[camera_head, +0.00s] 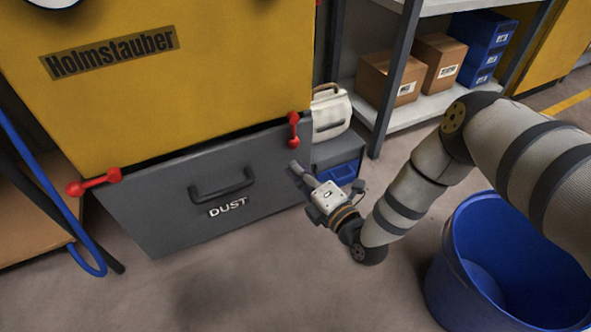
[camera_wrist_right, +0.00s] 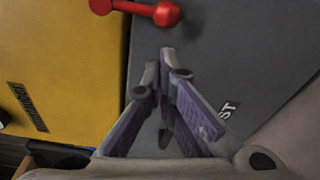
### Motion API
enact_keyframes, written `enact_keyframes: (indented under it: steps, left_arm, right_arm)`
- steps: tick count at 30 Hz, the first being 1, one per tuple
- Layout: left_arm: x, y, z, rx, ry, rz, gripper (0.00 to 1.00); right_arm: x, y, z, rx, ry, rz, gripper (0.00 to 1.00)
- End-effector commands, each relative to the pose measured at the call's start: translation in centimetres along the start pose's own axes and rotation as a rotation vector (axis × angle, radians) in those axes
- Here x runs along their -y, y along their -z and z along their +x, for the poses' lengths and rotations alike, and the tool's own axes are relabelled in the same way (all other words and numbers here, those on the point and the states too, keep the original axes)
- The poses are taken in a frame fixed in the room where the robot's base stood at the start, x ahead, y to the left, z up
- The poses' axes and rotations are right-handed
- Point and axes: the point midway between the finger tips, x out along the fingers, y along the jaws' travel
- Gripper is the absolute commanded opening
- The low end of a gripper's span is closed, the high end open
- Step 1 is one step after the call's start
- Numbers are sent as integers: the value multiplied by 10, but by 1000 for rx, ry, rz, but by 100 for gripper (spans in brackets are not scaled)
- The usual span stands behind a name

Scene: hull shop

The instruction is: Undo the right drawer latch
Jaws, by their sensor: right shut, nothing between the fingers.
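The right drawer latch (camera_head: 293,130) is a red bar with knobbed ends, standing near upright at the right end of the grey DUST drawer (camera_head: 150,215). In the right wrist view the red latch (camera_wrist_right: 135,8) lies across the seam between the yellow body and the grey drawer front. My right gripper (camera_head: 294,167) is shut and empty, with its tips just below the latch and apart from it. In the wrist view the fingertips (camera_wrist_right: 166,62) meet in front of the drawer. My left gripper is not in view.
A second red latch (camera_head: 93,182) lies nearly level at the drawer's left end. The drawer has a dark handle (camera_head: 222,185). A blue bucket (camera_head: 455,255) stands under my right arm. A blue hose (camera_head: 45,185) hangs left. Shelves with boxes (camera_head: 393,78) stand behind.

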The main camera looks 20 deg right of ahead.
Motion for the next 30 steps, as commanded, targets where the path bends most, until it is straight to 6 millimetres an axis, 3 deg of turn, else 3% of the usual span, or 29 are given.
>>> enact_keyframes:
  steps: [6,12,30]
  left_arm:
    - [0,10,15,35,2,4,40]
    - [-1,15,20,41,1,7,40]
    - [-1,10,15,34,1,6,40]
  right_arm:
    - [6,1,44,0,2,1,0]
    - [3,1,66,-1,2,1,0]
    - [0,-2,69,-3,5,-35,0]
